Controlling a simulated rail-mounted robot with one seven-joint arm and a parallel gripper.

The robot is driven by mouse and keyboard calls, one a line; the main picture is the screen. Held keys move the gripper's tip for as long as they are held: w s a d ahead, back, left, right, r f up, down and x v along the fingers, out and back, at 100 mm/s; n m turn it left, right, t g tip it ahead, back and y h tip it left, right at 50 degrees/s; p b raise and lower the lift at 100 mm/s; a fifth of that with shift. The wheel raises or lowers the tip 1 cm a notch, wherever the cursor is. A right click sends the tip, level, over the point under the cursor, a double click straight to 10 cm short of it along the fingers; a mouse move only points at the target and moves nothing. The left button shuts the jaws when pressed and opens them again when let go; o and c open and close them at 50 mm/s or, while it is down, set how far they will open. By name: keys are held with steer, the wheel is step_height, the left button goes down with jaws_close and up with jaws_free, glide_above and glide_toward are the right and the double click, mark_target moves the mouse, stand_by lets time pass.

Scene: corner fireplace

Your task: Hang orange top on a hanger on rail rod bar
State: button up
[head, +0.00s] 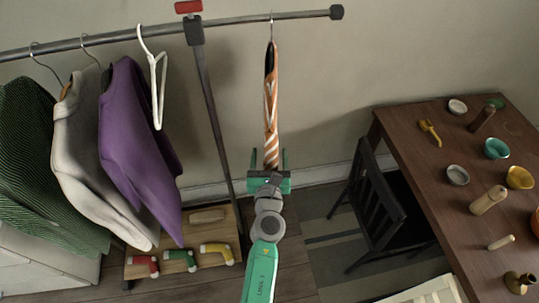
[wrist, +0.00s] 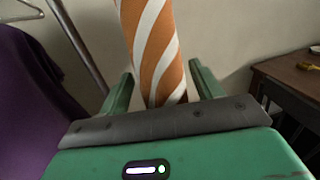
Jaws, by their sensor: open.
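The orange and white striped top (head: 271,105) hangs edge-on from a hanger whose hook (head: 272,27) is over the rail rod bar (head: 255,18), near its right end. My gripper (head: 269,158) is open at the lower end of the top, with one finger on each side. The hanger's shoulders are hidden by the top.
A white empty hanger (head: 154,72), a purple top (head: 140,145), a light grey top (head: 90,150) and a dark green top (head: 40,160) hang to the left. A rack post (head: 212,105) stands between. A low shoe shelf (head: 195,250), black chair (head: 375,205) and brown table (head: 425,155) are below.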

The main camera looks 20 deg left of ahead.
steer(key=p+v, duration=0.1)
steer(key=v, duration=0.6)
steer(key=shift+s+d+p, duration=0.1)
steer(key=shift+s+p, duration=0.2)
steer(key=shift+p, duration=0.05)
steer(key=d+r+m+t+h+p, duration=0.2)
steer(key=d+r+m+h, duration=0.15)
steer(key=r+m, duration=0.65)
steer(key=d+r+m+t+h+p, duration=0.2)
steer(key=d+r+m, duration=0.3)
steer(key=r, duration=1)
steer(key=d+r+m+t+h+p, duration=0.2)
steer(key=d+r+m+h, duration=0.15)
steer(key=r+m, duration=0.65)
steer(key=s+d+r+m+y+p, duration=0.1)
steer(key=s+r+m, duration=0.4)
steer(key=r, duration=0.5)
steer(key=s+d+r+m+t+y+p, duration=0.1)
steer(key=s+r+m+p, duration=0.1)
steer(key=s+r+m, duration=0.3)
steer(key=s+d+r+m+y+p, duration=0.1)
steer(key=s+r+m, duration=0.4)
steer(key=r, duration=0.9)
steer(key=shift+s+r+t+p, duration=0.15)
steer(key=shift+r+t+p, duration=0.2)
steer(key=shift+p, duration=0.4)
